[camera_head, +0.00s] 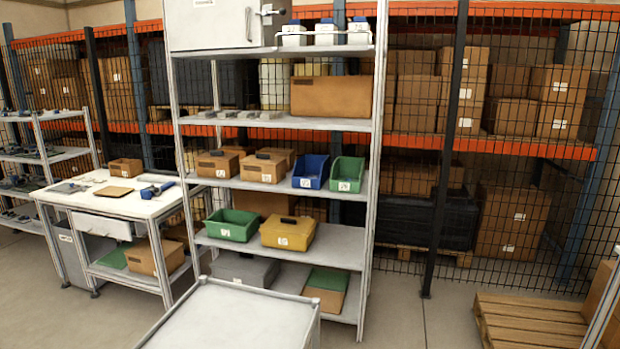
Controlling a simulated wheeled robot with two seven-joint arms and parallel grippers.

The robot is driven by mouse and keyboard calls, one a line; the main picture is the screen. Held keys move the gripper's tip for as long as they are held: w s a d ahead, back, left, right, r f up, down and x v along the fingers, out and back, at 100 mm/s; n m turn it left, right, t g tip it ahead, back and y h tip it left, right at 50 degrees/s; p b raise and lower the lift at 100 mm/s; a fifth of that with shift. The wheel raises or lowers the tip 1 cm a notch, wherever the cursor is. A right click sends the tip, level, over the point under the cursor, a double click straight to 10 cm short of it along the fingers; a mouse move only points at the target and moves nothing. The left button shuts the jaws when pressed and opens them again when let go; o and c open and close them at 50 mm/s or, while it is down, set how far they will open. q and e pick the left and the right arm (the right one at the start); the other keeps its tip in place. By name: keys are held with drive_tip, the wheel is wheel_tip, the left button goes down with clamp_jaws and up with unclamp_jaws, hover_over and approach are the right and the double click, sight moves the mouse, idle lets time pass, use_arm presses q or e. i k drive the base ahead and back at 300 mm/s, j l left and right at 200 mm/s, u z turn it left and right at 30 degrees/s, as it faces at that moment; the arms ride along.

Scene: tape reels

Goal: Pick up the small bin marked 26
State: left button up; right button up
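A small blue bin (311,172) and a small green bin (347,175) stand side by side on a middle shelf of the white rack (374,150). Each has a white label on its front, but the numbers are too small to read surely, so I cannot tell which is marked 26. A wider green bin (230,225) with a white label sits one shelf lower, beside a yellow case (288,233). Several small white bins (327,34) stand on the top shelf at the right. Neither of my grippers is in view.
A white-topped cart or table (235,318) stands in front of the rack. A workbench (110,197) with tools stands to the left. Cardboard boxes (262,167) sit left of the blue bin. A pallet (525,318) lies at the right; grey floor is clear between rack and pallet.

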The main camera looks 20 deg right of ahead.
sight(344, 168)
drive_tip(key=i+l+u, duration=0.15)
drive_tip(key=l+u, duration=0.15)
drive_tip(key=i+l+u, duration=0.1)
drive_tip(key=l+u, duration=0.25)
drive_tip(key=l, duration=0.15)
drive_tip(key=l+u, duration=0.3)
drive_tip(key=i+l, duration=0.05)
drive_tip(key=l, duration=0.05)
